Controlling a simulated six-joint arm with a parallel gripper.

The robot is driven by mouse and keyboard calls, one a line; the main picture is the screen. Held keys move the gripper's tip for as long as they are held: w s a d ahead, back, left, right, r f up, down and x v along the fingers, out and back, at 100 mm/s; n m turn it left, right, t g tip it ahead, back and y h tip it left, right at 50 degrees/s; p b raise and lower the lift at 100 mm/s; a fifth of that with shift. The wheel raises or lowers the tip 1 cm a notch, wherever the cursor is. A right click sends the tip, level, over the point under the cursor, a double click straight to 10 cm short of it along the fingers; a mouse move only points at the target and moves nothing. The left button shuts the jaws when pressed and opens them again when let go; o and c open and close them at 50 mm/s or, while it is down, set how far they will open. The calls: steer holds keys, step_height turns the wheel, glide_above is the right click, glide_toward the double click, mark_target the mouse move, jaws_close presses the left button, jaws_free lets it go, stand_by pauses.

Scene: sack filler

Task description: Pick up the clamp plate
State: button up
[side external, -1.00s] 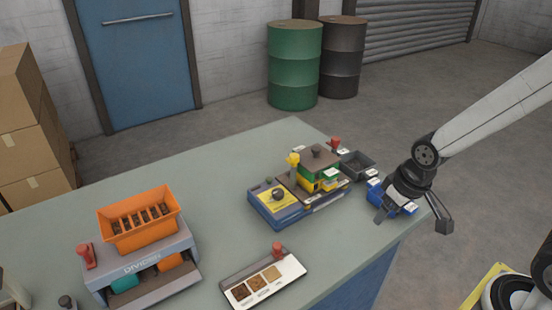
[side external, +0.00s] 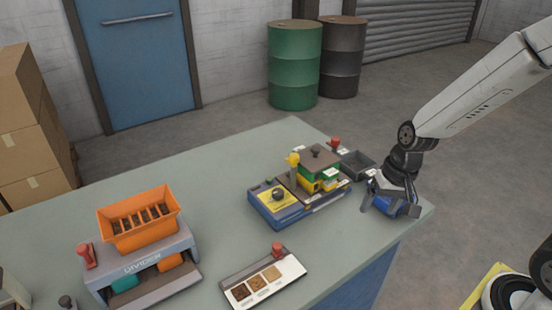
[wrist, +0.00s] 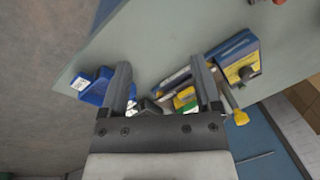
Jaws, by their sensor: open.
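I cannot tell for certain which part is the clamp plate. The sack filler (side external: 268,206) is a blue and yellow unit on the table. A dark square plate with a round knob (side external: 317,154) sits on top of its green and yellow block (side external: 318,168); this may be the clamp plate. My gripper (side external: 391,207) is at the table's right corner, to the right of the filler, with fingers down and apart. In the wrist view, its two fingers (wrist: 162,70) are spread, with bare table between the tips. The green and yellow part shows partly behind the right finger.
Blue bins (wrist: 97,85) stand near my gripper, partly hidden by it in the side view. A dark tray (side external: 358,163) is behind the filler. An orange-topped divider (side external: 140,230) and a sample board (side external: 265,282) stand left and in front. The table's back left is clear.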

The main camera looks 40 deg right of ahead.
steer(key=w+m+y, duration=0.3)
steer(key=w+m, duration=0.3)
steer(key=m, duration=0.1)
steer(key=m+t+y, duration=0.5)
steer(key=m+t, duration=0.3)
steer(key=m, duration=0.6)
glide_toward(318, 148)
steer(key=x, duration=0.2)
steer(key=shift+w+a+f, duration=0.15)
steer(key=shift+w+a, duration=0.1)
steer(key=shift+w, duration=0.05)
steer(key=shift+x, duration=3.85)
jaws_close()
